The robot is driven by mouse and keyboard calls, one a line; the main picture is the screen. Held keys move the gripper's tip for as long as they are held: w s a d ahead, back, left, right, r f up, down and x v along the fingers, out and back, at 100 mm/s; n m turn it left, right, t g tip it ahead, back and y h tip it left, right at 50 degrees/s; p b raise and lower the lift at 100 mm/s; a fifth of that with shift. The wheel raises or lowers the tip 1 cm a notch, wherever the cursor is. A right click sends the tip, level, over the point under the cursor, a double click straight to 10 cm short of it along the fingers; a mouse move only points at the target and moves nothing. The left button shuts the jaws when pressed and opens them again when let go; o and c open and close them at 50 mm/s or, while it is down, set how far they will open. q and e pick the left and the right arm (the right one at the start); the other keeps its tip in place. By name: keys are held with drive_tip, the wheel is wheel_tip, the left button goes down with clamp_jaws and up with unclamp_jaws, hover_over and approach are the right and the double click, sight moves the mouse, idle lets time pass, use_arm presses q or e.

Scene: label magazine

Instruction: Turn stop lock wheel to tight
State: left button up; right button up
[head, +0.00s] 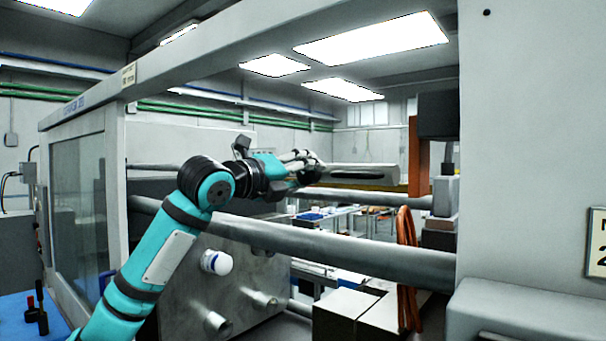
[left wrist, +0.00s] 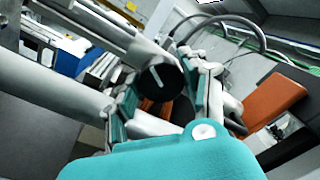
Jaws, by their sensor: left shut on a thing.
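The stop lock wheel (left wrist: 160,82) is a round black knob with a white line on its face. In the left wrist view it sits between the two fingers of my left gripper (head: 310,166), which is shut on it. The white line runs slanted across the knob's face. In the head view my left arm reaches up and right into the machine. There the wheel is mostly hidden by the fingers, and I cannot make out its line. My right gripper is in neither view.
A thick grey tie bar (head: 300,238) crosses below my left gripper, with another bar behind. An orange-brown upright (head: 418,160) and brown hoses (head: 405,265) stand to the right. A pale machine panel (head: 525,140) closes the right side. A glazed guard (head: 80,205) is at left.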

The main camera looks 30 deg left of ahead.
use_arm(q)
drive_tip(key=shift+w+f, duration=0.1)
drive_tip(key=shift+f, duration=0.15)
drive_tip(key=o, duration=1.1)
drive_tip(key=shift+r, duration=0.1)
drive_tip(key=shift+o, duration=0.2)
drive_tip(key=shift+r, duration=0.1)
drive_tip(key=shift+s, duration=0.35)
drive_tip(key=s+a, duration=0.1)
drive_tip(key=s, duration=1)
drive_tip(key=shift+s+a+f, duration=0.15)
drive_tip(key=shift+s+f, duration=0.05)
drive_tip(key=shift+f, duration=0.05)
